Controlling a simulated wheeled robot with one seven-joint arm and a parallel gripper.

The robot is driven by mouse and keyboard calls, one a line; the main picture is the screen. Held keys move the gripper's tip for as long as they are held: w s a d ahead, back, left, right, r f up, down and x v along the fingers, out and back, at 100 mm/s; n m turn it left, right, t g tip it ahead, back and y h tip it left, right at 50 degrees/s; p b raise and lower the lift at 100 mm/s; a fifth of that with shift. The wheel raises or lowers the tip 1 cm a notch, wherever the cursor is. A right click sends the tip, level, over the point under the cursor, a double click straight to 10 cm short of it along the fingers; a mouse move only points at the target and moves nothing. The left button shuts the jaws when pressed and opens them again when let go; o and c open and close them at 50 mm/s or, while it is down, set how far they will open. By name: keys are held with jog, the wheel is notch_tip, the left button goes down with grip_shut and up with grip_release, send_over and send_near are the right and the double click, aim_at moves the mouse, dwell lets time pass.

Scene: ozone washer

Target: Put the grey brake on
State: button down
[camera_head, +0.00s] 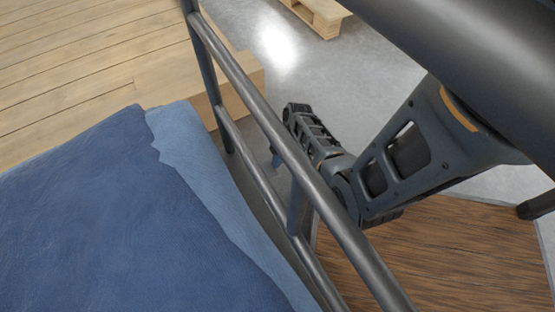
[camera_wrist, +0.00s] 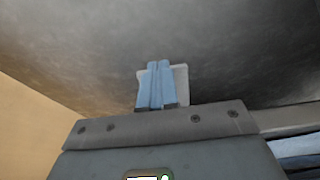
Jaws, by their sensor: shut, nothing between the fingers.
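In the wrist view my gripper (camera_wrist: 155,86) shows two light blue fingers pressed together, with nothing between them. A small pale grey piece (camera_wrist: 182,82), perhaps the grey brake, shows just behind and to the right of the fingers. Most of it is hidden by them, so I cannot tell its position or whether they touch it. In the head view my arm reaches down beyond the dark metal rails. A small bluish bit of my gripper (camera_head: 276,159) shows there, mostly hidden by the rail.
A dark metal rail frame (camera_head: 245,85) runs diagonally close to my arm. A blue-covered bed (camera_head: 80,220) fills the lower left. A wooden platform (camera_head: 80,60) lies behind it. A pallet (camera_head: 318,15) stands on the grey floor at the top. A brown wooden surface (camera_head: 450,255) lies lower right.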

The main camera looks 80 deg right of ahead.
jog(key=shift+s+f, duration=0.1)
jog(key=shift+f, duration=0.05)
jog(key=p+v, duration=0.4)
jog(key=v, duration=0.4)
dwell(0.7)
